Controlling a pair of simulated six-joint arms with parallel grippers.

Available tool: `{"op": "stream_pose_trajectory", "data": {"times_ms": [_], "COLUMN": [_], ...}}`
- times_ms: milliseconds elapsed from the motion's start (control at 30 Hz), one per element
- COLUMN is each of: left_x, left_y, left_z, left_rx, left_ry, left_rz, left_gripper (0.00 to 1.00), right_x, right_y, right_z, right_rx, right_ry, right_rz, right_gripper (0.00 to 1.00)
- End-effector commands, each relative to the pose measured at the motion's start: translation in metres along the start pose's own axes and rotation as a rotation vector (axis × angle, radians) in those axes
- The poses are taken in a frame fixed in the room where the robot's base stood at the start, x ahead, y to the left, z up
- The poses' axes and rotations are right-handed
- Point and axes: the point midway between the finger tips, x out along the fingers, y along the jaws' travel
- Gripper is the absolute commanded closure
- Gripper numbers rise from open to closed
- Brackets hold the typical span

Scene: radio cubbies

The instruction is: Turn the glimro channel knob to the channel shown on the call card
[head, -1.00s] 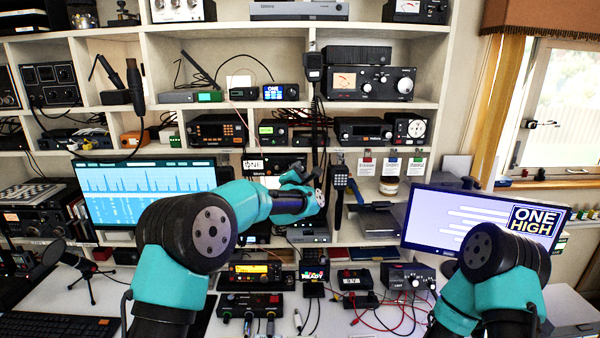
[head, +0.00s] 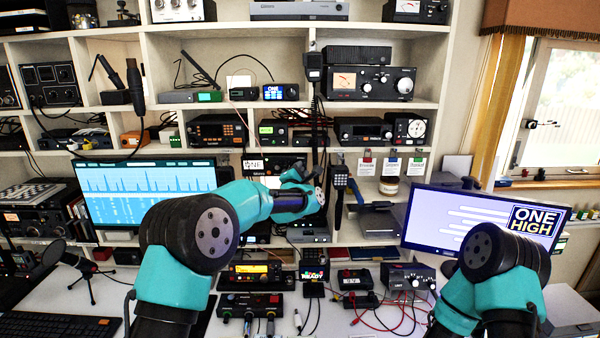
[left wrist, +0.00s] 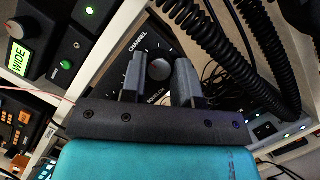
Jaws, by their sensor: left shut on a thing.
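In the left wrist view a round grey knob (left wrist: 160,68) sits on a dark panel under the label "CHANNEL", with white marks around it. My left gripper (left wrist: 158,80) has one finger on each side of this knob and is shut on it. In the head view my left arm reaches to the middle shelves, and the knob is hidden there.
Dark coiled cords (left wrist: 215,50) hang close to the right of the knob. The right monitor (head: 440,222) and left monitor (head: 145,182) flank the desk. A switch box (head: 249,304) and a power supply (head: 408,277) with red leads stand on the desk.

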Motion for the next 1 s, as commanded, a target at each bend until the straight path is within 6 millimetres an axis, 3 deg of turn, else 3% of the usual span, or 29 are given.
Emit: {"op": "stream_pose_trajectory", "data": {"times_ms": [267,1000], "left_x": [0.0002,0.0007], "left_y": [0.0010,0.0034], "left_z": [0.0002,0.0009], "left_rx": [0.086,0.537], "left_ry": [-0.006,-0.028], "left_rz": [-0.028,-0.178], "left_gripper": [0.95,0.95], "right_x": [0.0000,0.0000], "right_y": [0.0000,0.0000], "right_z": [0.0000,0.0000], "right_rx": [0.000,0.000], "right_ry": [0.000,0.000], "right_rz": [0.000,0.000], "right_gripper": [0.57,0.57]}}
